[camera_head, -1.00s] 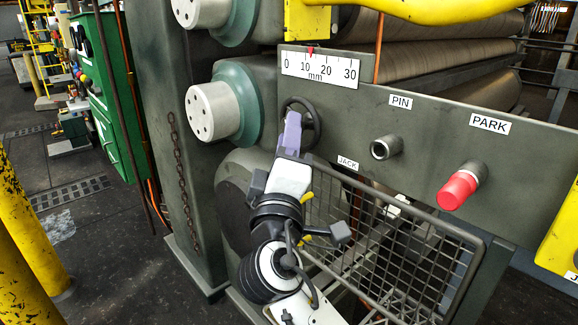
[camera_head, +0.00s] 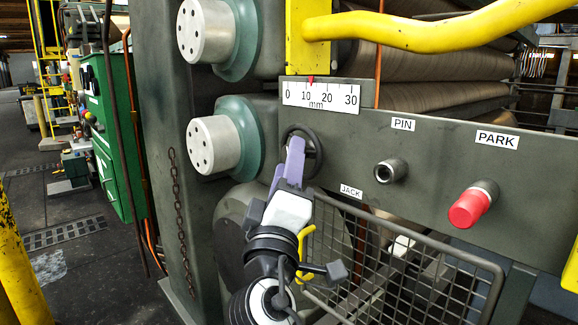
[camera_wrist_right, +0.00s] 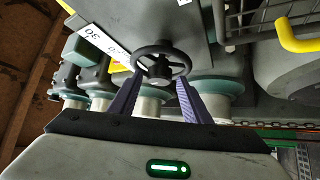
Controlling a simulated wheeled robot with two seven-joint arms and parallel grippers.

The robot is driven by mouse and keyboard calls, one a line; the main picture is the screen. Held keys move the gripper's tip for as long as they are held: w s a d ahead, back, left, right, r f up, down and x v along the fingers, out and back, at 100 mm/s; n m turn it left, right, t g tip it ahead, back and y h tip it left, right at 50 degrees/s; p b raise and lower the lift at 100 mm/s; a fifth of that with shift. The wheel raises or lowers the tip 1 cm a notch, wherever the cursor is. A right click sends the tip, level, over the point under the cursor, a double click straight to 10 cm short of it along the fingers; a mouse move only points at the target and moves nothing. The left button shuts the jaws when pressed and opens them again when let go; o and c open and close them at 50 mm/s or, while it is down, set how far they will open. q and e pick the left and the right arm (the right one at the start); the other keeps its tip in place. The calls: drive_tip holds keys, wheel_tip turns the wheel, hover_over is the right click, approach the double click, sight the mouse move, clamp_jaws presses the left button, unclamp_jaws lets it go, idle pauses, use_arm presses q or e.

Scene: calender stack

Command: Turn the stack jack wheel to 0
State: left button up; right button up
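The dark jack wheel (camera_head: 318,150) sits on the grey panel under the millimetre scale (camera_head: 336,97), above the JACK label (camera_head: 351,191). A red pointer (camera_head: 311,78) stands near the 10 mark. My right gripper (camera_head: 295,146) is at the wheel, its purple fingers covering part of the rim. In the right wrist view the wheel (camera_wrist_right: 174,52) shows just beyond and between the tips of my right gripper (camera_wrist_right: 159,82). The fingers are spread apart; I cannot tell whether they touch the rim. My left gripper is not in view.
The PIN socket (camera_head: 390,170) and red PARK knob (camera_head: 471,205) stick out to the right of the wheel. A wire mesh guard (camera_head: 400,262) is below. A yellow bar (camera_head: 430,28) crosses above, and pale roller ends (camera_head: 213,145) protrude at left.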

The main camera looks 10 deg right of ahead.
drive_tip(key=shift+o, duration=0.3)
drive_tip(key=v, duration=1)
drive_tip(key=shift+s, duration=0.15)
